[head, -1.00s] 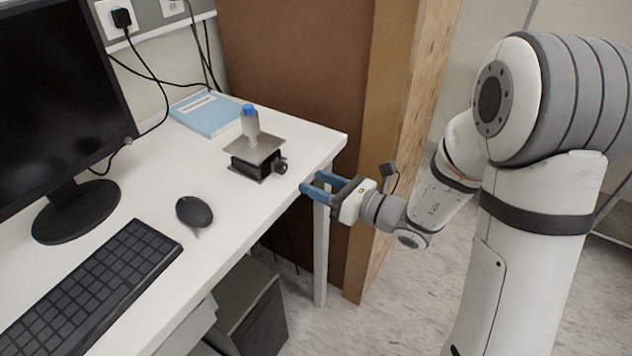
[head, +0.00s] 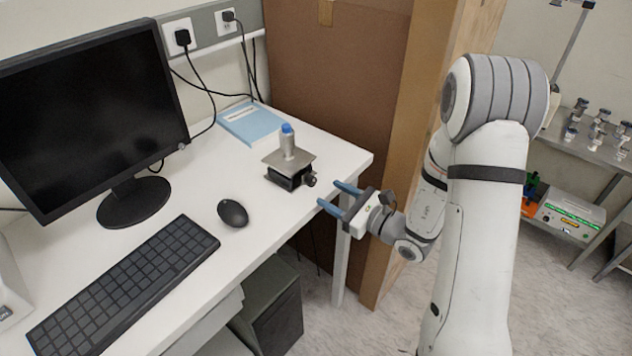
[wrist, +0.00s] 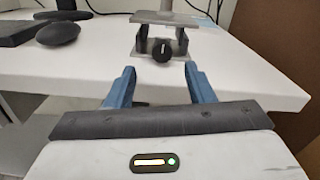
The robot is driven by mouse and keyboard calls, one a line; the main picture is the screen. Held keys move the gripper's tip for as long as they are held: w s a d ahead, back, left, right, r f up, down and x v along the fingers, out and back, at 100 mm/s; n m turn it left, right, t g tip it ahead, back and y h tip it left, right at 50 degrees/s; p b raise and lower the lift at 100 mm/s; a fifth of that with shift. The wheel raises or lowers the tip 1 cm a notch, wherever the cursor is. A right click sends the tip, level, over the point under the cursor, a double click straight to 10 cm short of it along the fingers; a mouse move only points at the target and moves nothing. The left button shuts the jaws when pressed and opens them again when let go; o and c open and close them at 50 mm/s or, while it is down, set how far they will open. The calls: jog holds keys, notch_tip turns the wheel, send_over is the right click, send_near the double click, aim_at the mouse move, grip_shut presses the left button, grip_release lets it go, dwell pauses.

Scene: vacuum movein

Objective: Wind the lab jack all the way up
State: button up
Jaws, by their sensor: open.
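The lab jack (head: 290,169) stands on the white desk near its right front corner, with a flat metal top plate and a dark body. Its round black knob (head: 310,179) points toward my gripper; the knob also shows in the wrist view (wrist: 162,51). A small bottle with a blue cap (head: 287,143) stands upright on the top plate. My gripper (head: 334,193) is open and empty at the desk's front edge, its blue fingers toward the jack. In the wrist view the knob lies beyond and between the fingertips (wrist: 159,75), apart from them.
A monitor (head: 90,110), keyboard (head: 125,280) and mouse (head: 233,213) occupy the desk left of the jack. A blue book (head: 252,123) lies behind it. A brown panel (head: 335,80) and wooden post stand at the desk's right end. The desk between knob and gripper is clear.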

aim_at(313, 183)
jog(key=p+x, duration=0.1)
jog(key=x, duration=0.4)
jog(key=shift+w+a, duration=0.1)
jog(key=shift+w, duration=0.1)
jog(key=shift+c, duration=0.4)
jog(key=c, duration=0.9)
